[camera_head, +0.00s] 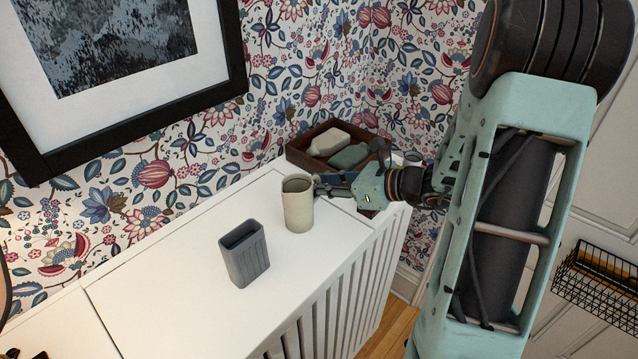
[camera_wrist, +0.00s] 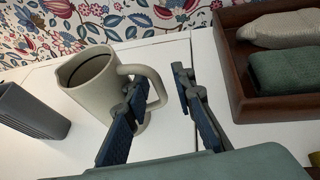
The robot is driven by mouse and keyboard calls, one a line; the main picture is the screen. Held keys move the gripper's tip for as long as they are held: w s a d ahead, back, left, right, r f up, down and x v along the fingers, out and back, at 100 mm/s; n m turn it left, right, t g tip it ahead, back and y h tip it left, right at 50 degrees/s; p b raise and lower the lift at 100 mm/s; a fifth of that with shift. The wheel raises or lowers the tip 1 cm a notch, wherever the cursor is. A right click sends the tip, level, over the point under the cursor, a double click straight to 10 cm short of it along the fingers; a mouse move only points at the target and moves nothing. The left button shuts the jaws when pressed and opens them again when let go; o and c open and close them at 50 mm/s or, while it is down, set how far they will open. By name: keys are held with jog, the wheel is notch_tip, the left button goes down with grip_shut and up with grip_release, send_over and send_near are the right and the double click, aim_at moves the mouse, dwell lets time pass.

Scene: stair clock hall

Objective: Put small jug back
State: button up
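The small jug (camera_head: 298,207) is cream-coloured and stands upright on the white cabinet top. In the wrist view the jug (camera_wrist: 92,83) is at the upper left, with its handle facing my gripper. My gripper (camera_head: 322,184) is at the jug's right side, at handle height. In the wrist view my gripper (camera_wrist: 158,78) has its two blue-padded fingers apart. The left finger overlaps the handle opening, and the handle's outer bar lies between the fingers. The right finger is clear of the jug. I cannot tell whether a finger touches the handle.
A grey ribbed holder (camera_head: 245,256) stands in front and left of the jug. A brown wooden tray (camera_head: 297,155) with a beige and a green bundle is behind, close to my gripper. A black wire basket (camera_head: 597,290) is at right.

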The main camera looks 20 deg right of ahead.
jog(key=shift+r, duration=0.1)
jog(key=shift+r+p, duration=0.2)
jog(key=shift+p, duration=0.1)
jog(key=v, duration=1.2)
jog(key=shift+f, duration=0.1)
